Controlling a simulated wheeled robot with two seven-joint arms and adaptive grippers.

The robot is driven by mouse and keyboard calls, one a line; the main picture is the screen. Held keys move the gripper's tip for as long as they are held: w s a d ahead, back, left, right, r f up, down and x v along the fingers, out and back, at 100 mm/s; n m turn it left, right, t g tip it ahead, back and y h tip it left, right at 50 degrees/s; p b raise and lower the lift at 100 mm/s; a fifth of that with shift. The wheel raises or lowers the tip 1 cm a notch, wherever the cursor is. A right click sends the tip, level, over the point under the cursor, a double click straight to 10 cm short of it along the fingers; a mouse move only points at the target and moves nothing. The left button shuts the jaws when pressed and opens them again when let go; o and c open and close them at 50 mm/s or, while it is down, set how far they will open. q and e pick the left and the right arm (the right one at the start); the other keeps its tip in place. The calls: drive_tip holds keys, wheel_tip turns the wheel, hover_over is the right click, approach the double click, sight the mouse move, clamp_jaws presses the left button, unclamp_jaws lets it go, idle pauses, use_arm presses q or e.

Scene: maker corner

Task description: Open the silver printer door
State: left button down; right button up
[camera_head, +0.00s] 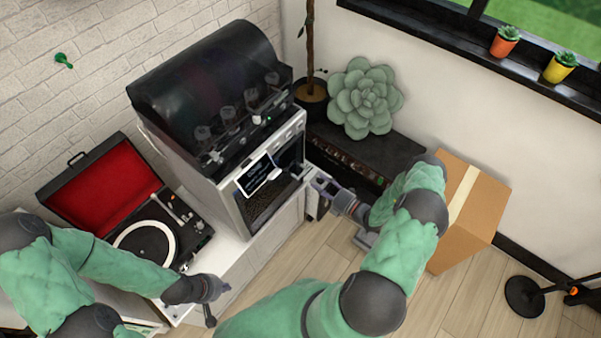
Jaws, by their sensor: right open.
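The silver printer (226,207) stands upright on a white cabinet, with a dark tinted hood (205,85) on top. Its silver door has a dark window (262,203) on the front, below a small display (256,175). I cannot tell whether the door is fully flush. My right gripper (318,188) is open at the right edge of the printer front, close to the door; contact cannot be made out. My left gripper (214,300) is low in front of the cabinet, away from the door, with its fingers apart and nothing between them.
An open red-lined record player (108,190) sits left of the printer. A dark low unit (350,155) with a large succulent (364,97) stands behind my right arm. A cardboard box (478,210) is at right. The wooden floor in front is partly clear.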

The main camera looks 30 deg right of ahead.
sight(303, 174)
drive_tip(key=b+x, duration=0.1)
drive_tip(key=x, duration=0.7)
drive_tip(key=shift+w+a, duration=0.2)
drive_tip(key=shift+w, duration=0.15)
clamp_jaws()
